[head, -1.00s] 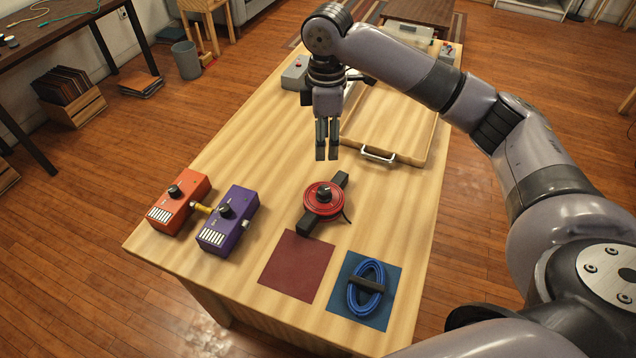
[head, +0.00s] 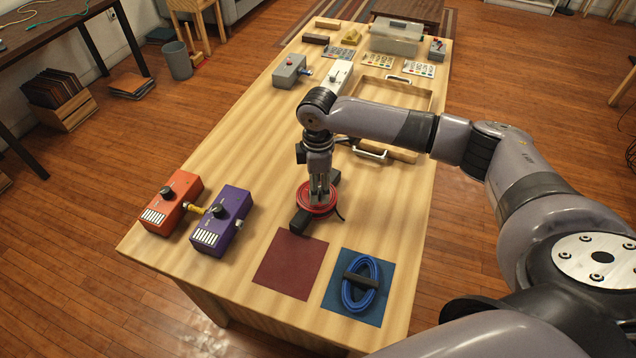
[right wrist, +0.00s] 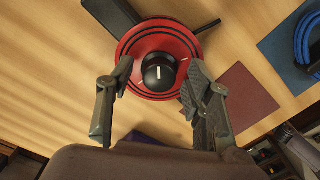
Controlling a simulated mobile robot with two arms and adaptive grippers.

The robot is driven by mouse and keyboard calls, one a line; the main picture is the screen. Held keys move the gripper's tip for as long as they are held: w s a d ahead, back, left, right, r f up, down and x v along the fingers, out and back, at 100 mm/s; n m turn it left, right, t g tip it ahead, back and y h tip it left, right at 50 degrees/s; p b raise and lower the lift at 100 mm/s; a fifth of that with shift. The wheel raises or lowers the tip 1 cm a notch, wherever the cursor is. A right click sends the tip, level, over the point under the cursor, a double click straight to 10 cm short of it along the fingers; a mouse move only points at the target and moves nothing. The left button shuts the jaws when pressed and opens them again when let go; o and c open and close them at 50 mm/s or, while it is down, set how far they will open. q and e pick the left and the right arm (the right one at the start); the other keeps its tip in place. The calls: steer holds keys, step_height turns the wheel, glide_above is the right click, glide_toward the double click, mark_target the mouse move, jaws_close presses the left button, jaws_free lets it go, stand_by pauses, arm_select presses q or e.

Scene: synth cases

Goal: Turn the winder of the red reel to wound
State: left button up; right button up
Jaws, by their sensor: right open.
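The red reel (head: 327,208) lies on the wooden table, with a black bar under it and a dark cord end at its side. In the right wrist view the red reel (right wrist: 186,46) shows its black winder knob (right wrist: 158,73) with a white pointer line. Thin marks show on the red disc near the knob. My right gripper (head: 318,203) is pointed down over the reel. In the right wrist view my right gripper (right wrist: 158,78) is open, with one finger on each side of the knob and gaps between. In the head view the gripper hides the knob. My left gripper is not in view.
A maroon mat (head: 291,266) lies in front of the reel. A blue mat (head: 333,292) beside it bears a coiled blue strap (head: 373,272). Orange (head: 163,219) and purple (head: 211,239) boxes stand to the left. A wooden tray (head: 431,97) and several devices are behind.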

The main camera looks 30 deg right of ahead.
jaws_close()
steer(key=shift+r+p, duration=0.1)
steer(key=shift+p, duration=0.3)
steer(key=m+p, duration=0.5)
steer(key=p, duration=0.2)
steer(key=m+p, duration=0.5)
steer(key=p, duration=0.2)
steer(key=shift+s+a+r+m, duration=0.15)
steer(key=shift+s+m, duration=0.05)
steer(key=shift+m, duration=0.2)
steer(key=shift+w+f+m+p, duration=0.1)
steer(key=shift+f+m+p, duration=0.1)
steer(key=shift+m+p, duration=1.4)
jaws_free()
